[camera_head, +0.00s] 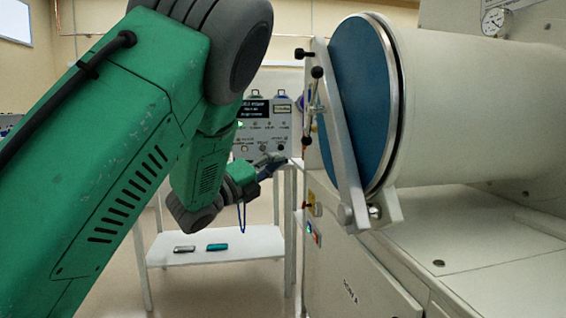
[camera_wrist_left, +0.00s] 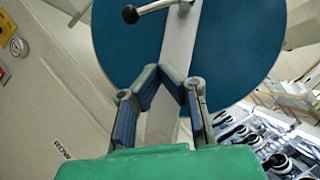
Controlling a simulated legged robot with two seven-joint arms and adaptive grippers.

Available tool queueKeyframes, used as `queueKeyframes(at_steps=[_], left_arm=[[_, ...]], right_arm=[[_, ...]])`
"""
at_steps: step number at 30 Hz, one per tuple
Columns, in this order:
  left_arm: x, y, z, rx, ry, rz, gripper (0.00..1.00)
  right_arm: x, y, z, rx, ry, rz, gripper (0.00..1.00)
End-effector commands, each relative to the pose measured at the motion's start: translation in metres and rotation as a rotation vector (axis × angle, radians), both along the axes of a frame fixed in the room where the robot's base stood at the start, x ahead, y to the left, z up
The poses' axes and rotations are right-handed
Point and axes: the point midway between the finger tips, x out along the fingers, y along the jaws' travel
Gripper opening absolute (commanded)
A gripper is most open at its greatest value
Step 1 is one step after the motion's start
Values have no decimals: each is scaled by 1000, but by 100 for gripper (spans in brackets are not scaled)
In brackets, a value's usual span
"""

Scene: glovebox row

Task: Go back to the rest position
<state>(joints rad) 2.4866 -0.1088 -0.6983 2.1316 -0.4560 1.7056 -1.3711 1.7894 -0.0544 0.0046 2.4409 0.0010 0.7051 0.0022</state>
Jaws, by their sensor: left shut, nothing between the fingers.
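My left gripper (camera_head: 270,165) shows small at the end of my green arm, left of the glovebox port, in front of the control panel. In the left wrist view its fingers (camera_wrist_left: 170,78) are shut with nothing between them. Behind them are the round blue port door (camera_wrist_left: 235,50) and its grey metal bar (camera_wrist_left: 182,45). In the head view the blue door (camera_head: 358,105) covers the end of the white cylinder, with the bar (camera_head: 340,140) across it. The gripper appears apart from the bar in the head view. My right gripper is in neither view.
The control panel (camera_head: 263,128) with a dark screen stands behind the gripper. A white shelf (camera_head: 215,256) below carries a grey item (camera_head: 184,249) and a teal item (camera_head: 217,247). The glovebox body (camera_head: 360,275) fills the right side. A black-knobbed handle (camera_head: 317,73) juts out by the door.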

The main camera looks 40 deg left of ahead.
Motion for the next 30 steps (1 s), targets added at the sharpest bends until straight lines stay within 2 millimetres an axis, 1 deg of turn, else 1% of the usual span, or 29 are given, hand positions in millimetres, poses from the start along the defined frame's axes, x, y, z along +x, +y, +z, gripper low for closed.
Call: queueKeyframes(at_steps=[8,11,14,15,17,18,20,21,23,24,26,27,29,30], left_arm=[[0,4,-3,-7,5,2,0],[4,1,-18,-58,54,7,0],[10,-3,-61,-201,183,28,0],[11,-6,-86,-283,256,44,0],[8,-12,-128,-425,377,80,0],[3,-17,-158,-524,460,114,0],[-10,-24,-202,-671,580,171,0],[-22,-30,-231,-766,656,218,0],[-44,-39,-271,-904,764,295,0],[-61,-47,-296,-992,832,352,0],[-90,-59,-330,-1121,928,447,0],[-112,-67,-351,-1202,989,518,0],[-147,-81,-378,-1315,1069,634,0],[-172,-90,-393,-1387,1118,718,0]], right_arm=[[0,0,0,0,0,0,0],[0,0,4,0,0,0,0],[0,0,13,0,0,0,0],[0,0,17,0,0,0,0],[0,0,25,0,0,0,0],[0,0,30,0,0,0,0],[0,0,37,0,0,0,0],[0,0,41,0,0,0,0],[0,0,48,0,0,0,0],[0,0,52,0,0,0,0],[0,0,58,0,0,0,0],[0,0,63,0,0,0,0],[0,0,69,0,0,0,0],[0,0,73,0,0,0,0]])
